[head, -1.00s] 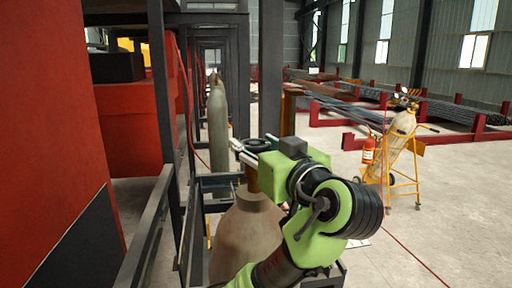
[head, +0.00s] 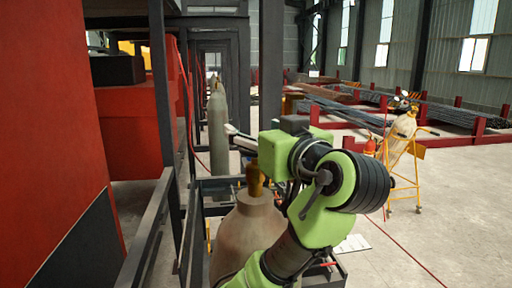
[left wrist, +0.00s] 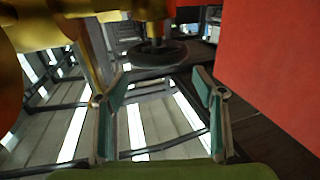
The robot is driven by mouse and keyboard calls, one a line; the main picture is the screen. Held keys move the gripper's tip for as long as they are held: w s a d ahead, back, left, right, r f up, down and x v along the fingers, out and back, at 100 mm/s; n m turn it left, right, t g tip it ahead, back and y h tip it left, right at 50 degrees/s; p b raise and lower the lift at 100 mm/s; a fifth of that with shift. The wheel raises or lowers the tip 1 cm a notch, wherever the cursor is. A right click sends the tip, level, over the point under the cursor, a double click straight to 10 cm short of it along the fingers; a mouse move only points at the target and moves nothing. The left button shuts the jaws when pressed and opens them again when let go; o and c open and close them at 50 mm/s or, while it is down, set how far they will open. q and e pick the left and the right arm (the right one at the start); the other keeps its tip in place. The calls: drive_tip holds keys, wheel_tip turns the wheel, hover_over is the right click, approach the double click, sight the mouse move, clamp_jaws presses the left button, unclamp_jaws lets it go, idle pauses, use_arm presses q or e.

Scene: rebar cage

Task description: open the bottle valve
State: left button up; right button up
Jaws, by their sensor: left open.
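A tan gas bottle (head: 245,232) stands upright in the foreground of the head view, with a brass valve (head: 256,180) on its neck. My left gripper (head: 236,137) is above and beyond the valve, its fingers pointing left in the picture. It is open and empty. In the left wrist view its two fingers are spread (left wrist: 160,88), and a dark round handwheel (left wrist: 157,54) lies just beyond the fingertips, apparently not between them. Blurred brass parts (left wrist: 30,45) fill the upper left there. The handwheel is hidden behind my arm in the head view. My right gripper is not in view.
A red cabinet (head: 45,130) and dark metal frame (head: 163,90) stand close on the left. More grey bottles (head: 218,130) line up behind. A yellow trolley (head: 408,170) with another bottle stands at right. Open concrete floor lies to the right.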

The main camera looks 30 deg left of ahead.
use_arm(q)
wheel_tip(320, 180, up, 6)
drive_tip(key=shift+f, duration=0.1)
